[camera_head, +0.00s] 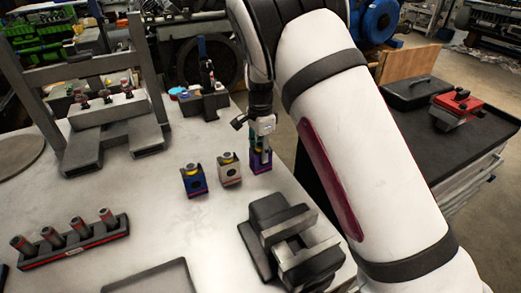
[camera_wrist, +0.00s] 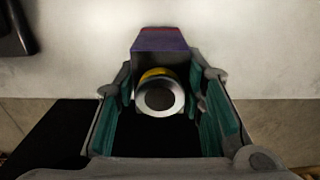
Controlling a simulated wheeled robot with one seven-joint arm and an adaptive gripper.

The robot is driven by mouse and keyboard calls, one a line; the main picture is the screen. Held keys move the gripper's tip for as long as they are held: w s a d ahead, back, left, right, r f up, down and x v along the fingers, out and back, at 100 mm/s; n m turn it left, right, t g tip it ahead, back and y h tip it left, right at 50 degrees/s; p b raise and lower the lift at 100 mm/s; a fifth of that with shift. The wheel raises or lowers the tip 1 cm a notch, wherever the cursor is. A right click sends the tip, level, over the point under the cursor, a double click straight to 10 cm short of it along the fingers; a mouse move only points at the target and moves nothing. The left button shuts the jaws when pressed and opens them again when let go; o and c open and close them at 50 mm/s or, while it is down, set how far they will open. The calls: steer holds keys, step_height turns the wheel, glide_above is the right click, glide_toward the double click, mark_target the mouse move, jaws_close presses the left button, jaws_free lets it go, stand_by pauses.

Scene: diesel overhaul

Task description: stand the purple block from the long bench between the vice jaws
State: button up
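The purple block (camera_head: 261,166) stands upright on the long bench (camera_head: 150,215), at the right end of a row of three blocks. In the wrist view the purple block (camera_wrist: 160,41) shows beyond the fingertips, with a yellow ring and a round metal knob on it. My gripper (camera_head: 261,147) points down over this block. In the wrist view its teal-padded fingers (camera_wrist: 160,98) stand on either side of the knob, with small gaps seeming to show. The grey vice (camera_head: 263,212) sits nearer the camera on the bench's right side, with a gap between its jaws.
A rack with several cylinders (camera_head: 75,241) lies at lower left. A grey frame fixture (camera_head: 110,115) stands behind. A black cart (camera_head: 470,140) is at right.

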steer(key=shift+c, duration=1.3)
steer(key=shift+r, duration=0.15)
steer(key=shift+r+p, duration=0.55)
steer(key=shift+r, duration=1.85)
